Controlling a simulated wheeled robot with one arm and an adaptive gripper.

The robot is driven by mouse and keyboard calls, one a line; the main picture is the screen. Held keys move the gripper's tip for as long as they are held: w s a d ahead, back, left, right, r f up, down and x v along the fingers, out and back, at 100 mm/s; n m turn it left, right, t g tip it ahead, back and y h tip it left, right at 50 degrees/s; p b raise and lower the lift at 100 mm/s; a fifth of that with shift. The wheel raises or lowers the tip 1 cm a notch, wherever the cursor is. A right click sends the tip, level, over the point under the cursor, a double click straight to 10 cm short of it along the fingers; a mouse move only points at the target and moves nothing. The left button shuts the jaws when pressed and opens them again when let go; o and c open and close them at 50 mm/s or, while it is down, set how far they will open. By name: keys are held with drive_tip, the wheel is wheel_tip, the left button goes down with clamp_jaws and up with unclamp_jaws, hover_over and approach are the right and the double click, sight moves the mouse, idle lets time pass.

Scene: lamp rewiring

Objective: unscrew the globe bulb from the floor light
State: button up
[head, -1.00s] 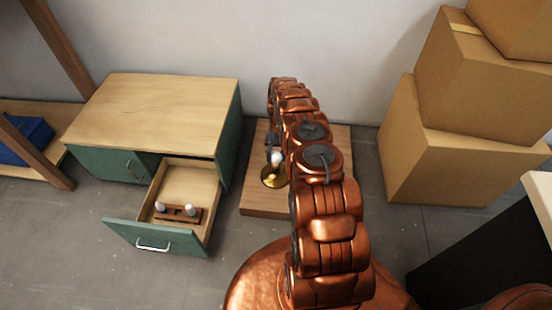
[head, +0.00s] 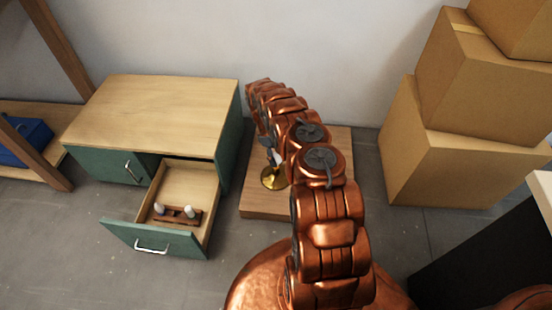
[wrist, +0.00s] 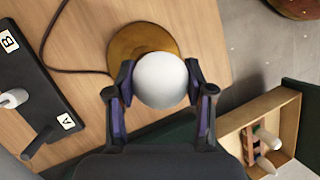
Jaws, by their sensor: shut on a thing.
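The white globe bulb (wrist: 161,80) sits between the two fingers of my gripper (wrist: 160,88), which is shut on it. Behind the bulb in the wrist view is the round brass base (wrist: 130,45) of the floor light, with a dark cord running from it. In the head view the brass base (head: 271,181) stands on the wooden board, and my arm hides much of the lamp and gripper. The lamp's socket is hidden behind the bulb in the wrist view, so I cannot tell whether the bulb is still threaded in.
A black strip (wrist: 40,85) labelled A and B lies on the wooden board (head: 262,208). The green cabinet (head: 155,100) has an open drawer (head: 205,185) with a small rack (head: 177,216) of bulbs. Cardboard boxes (head: 455,165) stand at right.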

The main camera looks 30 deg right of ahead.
drive_tip(key=o, duration=1.2)
drive_tip(key=shift+c, duration=0.2)
